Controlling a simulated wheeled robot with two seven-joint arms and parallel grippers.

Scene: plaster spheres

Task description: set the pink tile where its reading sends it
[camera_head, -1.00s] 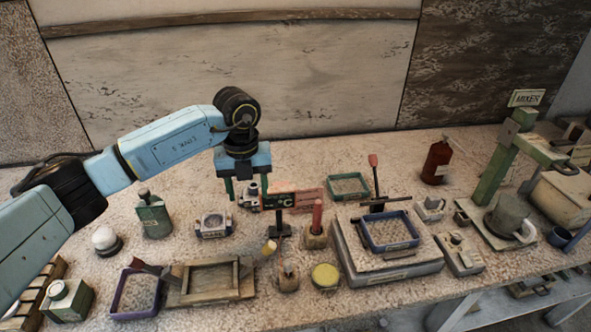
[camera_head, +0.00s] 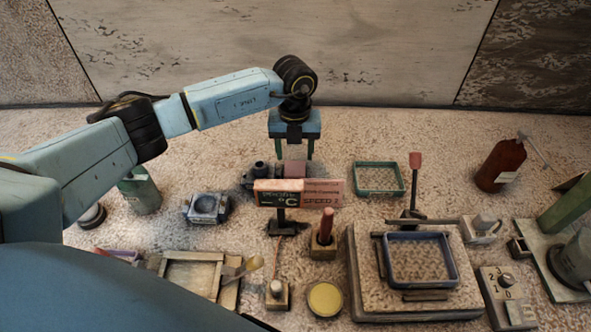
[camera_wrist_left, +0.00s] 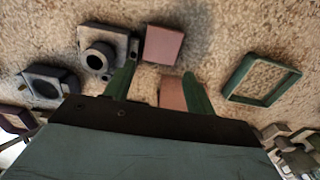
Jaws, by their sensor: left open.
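A pink block (camera_head: 294,169), apparently the tile, shows in the head view between and below the fingers of my left gripper (camera_head: 295,149). The gripper is open, pointing down. In the left wrist view a square pink block (camera_wrist_left: 163,45) sits beyond the open fingers (camera_wrist_left: 160,88). Another pink piece (camera_wrist_left: 172,95) shows between them, partly hidden by the gripper; I cannot tell whether it is the tile or the sign. My right gripper is not in view.
A dark grey device (camera_head: 258,175) stands left of the pink block, and a grey ring device (camera_head: 206,207) is nearer. A green-rimmed tray (camera_head: 378,178) is to the right. A blue-rimmed tray (camera_head: 386,262) rests on a platform. A brown bottle (camera_head: 499,166) stands at right.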

